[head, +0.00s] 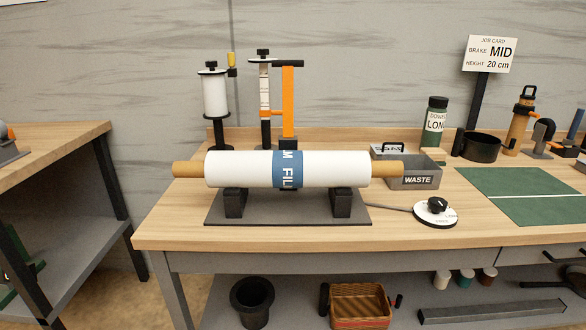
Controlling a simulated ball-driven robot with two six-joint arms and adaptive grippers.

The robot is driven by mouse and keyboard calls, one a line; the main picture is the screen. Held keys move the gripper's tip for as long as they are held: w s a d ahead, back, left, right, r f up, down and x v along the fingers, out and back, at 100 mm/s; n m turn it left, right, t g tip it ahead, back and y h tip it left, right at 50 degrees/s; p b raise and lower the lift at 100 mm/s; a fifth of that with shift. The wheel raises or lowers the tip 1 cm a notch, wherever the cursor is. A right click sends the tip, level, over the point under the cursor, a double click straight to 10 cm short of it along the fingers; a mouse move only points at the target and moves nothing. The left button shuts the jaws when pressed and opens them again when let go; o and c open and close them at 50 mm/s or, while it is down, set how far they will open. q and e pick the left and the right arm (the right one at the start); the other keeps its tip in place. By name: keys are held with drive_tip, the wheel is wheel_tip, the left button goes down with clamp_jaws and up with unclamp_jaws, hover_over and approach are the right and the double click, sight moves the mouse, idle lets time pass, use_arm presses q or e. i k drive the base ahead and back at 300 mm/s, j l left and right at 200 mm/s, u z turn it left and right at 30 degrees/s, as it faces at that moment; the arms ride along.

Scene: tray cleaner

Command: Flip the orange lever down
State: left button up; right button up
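An orange lever (288,103) with a black crossbar at its top stands upright at the back of the workbench. It is just right of a white post with scale marks (265,90). Its lower end is hidden behind a large white roll (237,168) with a blue label. Neither of my grippers is in view.
The roll rests on a dark cradle (288,213). Left of the lever stands a white spool (215,95) with a yellow-handled part. Right are a grey waste bin (428,173), a dial (437,207) and a green mat (500,185). The bench's front left is clear.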

sight(288, 65)
drive_tip(key=i+j+z, duration=0.25)
drive_tip(key=i+j, duration=0.25)
drive_tip(key=i+j+z, duration=0.3)
drive_tip(key=i+j, duration=0.3)
